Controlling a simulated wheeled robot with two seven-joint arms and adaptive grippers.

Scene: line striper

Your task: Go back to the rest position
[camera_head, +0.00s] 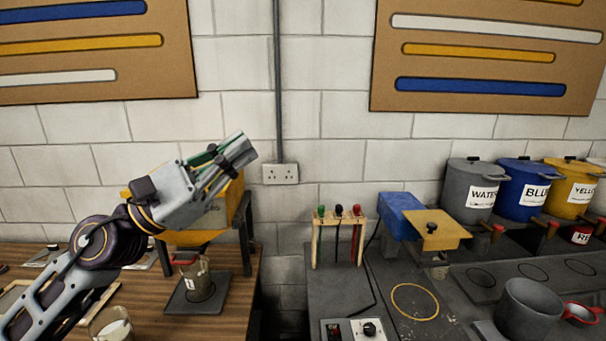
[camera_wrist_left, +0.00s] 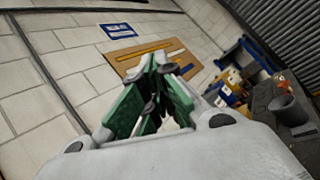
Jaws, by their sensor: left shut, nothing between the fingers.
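My left gripper (camera_head: 238,148) is raised above the wooden table at the left and points up and to the right, in front of the white block wall. Its fingers are together with nothing between them. In the left wrist view the green-padded fingers (camera_wrist_left: 150,108) show close up against the wall, clear of any object. My right gripper is in neither view.
Below my left arm, a cup (camera_head: 197,284) stands on a dark pad and a yellow machine (camera_head: 222,208) stands behind. A gap separates the wooden table from the grey bench, which holds a small rack (camera_head: 338,238), a grey pot (camera_head: 528,309) and labelled buckets (camera_head: 470,190).

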